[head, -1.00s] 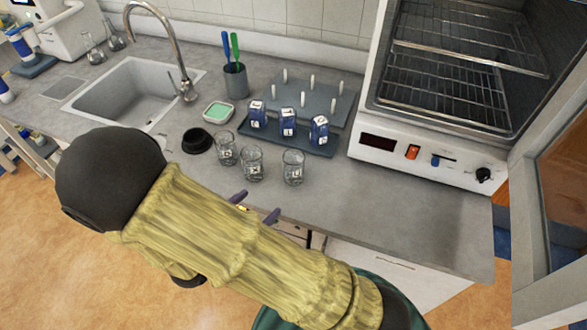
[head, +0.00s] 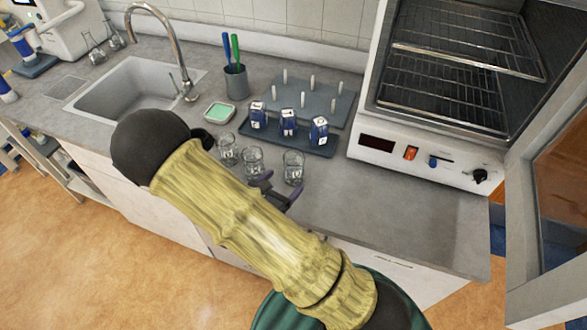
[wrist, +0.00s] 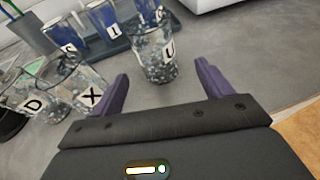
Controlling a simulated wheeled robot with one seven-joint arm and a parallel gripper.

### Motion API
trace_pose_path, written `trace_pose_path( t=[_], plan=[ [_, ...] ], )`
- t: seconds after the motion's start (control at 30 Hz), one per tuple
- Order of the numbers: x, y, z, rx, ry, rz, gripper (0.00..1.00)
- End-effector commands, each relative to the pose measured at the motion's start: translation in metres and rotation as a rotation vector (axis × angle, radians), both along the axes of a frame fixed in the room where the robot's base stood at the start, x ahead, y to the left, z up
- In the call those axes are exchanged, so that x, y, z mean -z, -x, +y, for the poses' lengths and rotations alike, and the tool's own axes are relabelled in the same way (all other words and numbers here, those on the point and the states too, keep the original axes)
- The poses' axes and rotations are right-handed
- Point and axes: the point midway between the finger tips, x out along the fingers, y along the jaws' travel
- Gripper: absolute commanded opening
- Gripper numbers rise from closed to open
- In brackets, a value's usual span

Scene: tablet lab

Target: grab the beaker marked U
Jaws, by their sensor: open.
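The glass beaker marked U (wrist: 155,55) stands upright on the grey counter in the wrist view, its label facing me. My gripper (wrist: 160,95) is open, its two purple fingers reaching toward the U beaker, which stands ahead of and between their lines. No contact shows. In the head view the U beaker (head: 293,166) is the rightmost of three glass beakers, and my gripper (head: 281,188) is at its near side. The beaker marked X (wrist: 75,85) and the one marked D (wrist: 22,92) stand to the left in the wrist view.
A dark tray (head: 315,150) with several blue labelled containers stands behind the beakers, before a peg rack (head: 330,98). A soap dish (head: 219,112), pen cup (head: 236,85) and sink (head: 110,100) lie left. An oven (head: 400,157) stands right. Counter right of the U beaker is clear.

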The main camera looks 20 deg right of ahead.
Motion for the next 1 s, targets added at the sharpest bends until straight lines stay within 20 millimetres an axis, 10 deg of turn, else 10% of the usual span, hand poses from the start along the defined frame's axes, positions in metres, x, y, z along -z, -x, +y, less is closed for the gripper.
trace_pose_path(
  t=[1.0],
  plan=[
    [0.015, -0.037, -0.033, -0.001, -0.001, 0.0, 0.78]
  ],
)
